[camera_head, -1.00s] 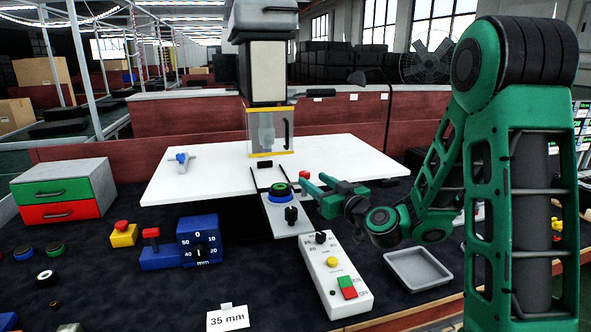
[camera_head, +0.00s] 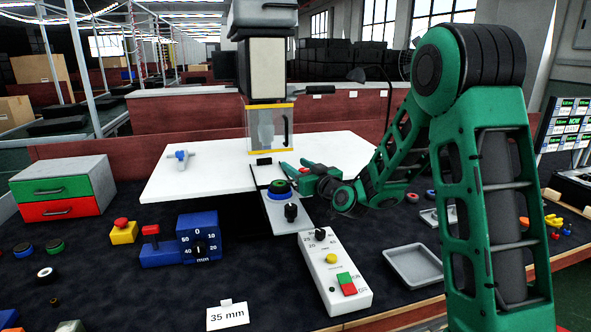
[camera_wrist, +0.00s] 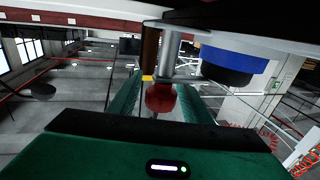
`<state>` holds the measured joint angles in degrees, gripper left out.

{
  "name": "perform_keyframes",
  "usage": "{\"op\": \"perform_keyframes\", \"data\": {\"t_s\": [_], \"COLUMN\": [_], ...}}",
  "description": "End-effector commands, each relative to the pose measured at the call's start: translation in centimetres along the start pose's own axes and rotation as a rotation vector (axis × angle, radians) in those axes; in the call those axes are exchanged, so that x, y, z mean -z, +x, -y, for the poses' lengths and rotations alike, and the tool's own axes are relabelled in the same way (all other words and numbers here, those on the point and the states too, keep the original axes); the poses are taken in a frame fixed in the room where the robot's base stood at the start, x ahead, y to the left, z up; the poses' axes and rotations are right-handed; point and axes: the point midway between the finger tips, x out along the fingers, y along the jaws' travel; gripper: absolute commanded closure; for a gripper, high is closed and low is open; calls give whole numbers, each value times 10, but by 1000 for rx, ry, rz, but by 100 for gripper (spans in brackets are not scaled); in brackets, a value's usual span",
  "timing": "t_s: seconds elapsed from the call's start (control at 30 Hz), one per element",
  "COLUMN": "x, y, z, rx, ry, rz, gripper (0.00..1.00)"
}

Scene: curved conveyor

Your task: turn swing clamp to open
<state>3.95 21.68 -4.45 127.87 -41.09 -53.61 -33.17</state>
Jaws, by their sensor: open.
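The swing clamp appears in the wrist view as a red ball knob (camera_wrist: 160,97) on a metal rod. My gripper (camera_wrist: 158,88) is open, with its green fingers on either side of the knob in this view; contact cannot be told. In the head view my gripper (camera_head: 291,174) is just right of the fixture with a blue ring and green-and-black top (camera_head: 279,189), at the front edge of the white table. The clamp is hard to make out there, largely hidden by the fingers. The blue ring part (camera_wrist: 234,62) also shows in the wrist view.
The press head with a clear guard (camera_head: 268,130) stands behind the fixture on the white table (camera_head: 205,175). A white control box (camera_head: 333,272) and a grey tray (camera_head: 413,266) lie in front. A blue dial block (camera_head: 198,240) sits left.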

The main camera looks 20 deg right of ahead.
Motion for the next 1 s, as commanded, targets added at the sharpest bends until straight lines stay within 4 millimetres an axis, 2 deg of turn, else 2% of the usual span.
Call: {"op": "perform_keyframes", "data": {"t_s": [0.1, 0.27, 0.3, 0.67, 1.0], "x": [0, 0, 0, 0, -1], "y": [0, 0, 0, 0, -1], "z": [0, 0, 0, 0, 4], "rx": [0, 0, 0, 26, 155], "ry": [0, 0, 0, 1, 1], "rz": [0, 0, 0, 0, 0], "gripper": [56, 94, 97, 97, 97]}}
